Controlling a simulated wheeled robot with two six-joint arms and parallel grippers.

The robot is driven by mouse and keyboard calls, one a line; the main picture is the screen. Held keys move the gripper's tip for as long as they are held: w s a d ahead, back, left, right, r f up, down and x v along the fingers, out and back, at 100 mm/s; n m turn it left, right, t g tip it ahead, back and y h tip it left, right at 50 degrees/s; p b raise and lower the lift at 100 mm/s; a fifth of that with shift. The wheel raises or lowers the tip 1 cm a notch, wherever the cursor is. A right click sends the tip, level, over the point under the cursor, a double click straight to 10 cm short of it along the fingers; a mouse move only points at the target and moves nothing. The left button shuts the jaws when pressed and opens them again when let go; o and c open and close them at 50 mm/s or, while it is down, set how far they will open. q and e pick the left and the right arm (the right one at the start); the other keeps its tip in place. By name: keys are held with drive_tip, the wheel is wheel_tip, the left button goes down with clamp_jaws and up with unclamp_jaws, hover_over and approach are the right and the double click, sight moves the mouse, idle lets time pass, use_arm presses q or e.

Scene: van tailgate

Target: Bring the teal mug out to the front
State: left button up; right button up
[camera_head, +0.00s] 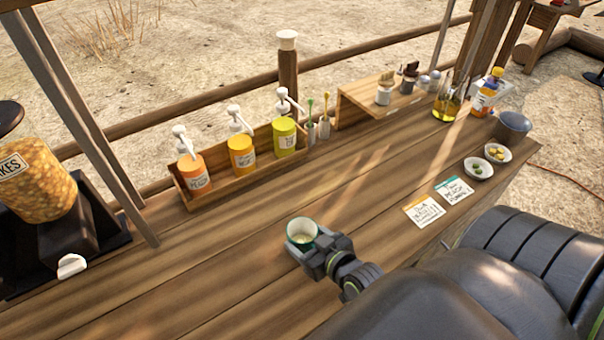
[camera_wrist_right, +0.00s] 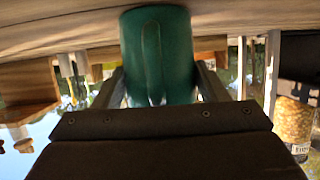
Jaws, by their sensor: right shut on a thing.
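The teal mug (camera_head: 302,234) is upright at the middle of the wooden counter, its pale inside showing from above. My right gripper (camera_head: 311,248) comes in from the right and is shut on the mug. In the right wrist view the mug (camera_wrist_right: 158,55) fills the space between the two fingers (camera_wrist_right: 158,88), with its handle facing the camera. Whether the mug's base touches the counter I cannot tell. My left gripper is not in view.
A wooden rack (camera_head: 245,163) with several pump bottles stands behind the mug. Two cards (camera_head: 424,210), small bowls (camera_head: 478,168) and a grey bucket (camera_head: 513,127) are at the right. A cereal dispenser (camera_head: 40,180) stands at the left. The counter around the mug is clear.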

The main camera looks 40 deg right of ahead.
drive_tip(key=o, duration=1.2)
drive_tip(key=shift+c, duration=0.2)
drive_tip(key=b+v, duration=0.3)
drive_tip(key=v, duration=1.4)
drive_tip(key=shift+s+r, duration=0.15)
drive_tip(key=shift+s, duration=0.05)
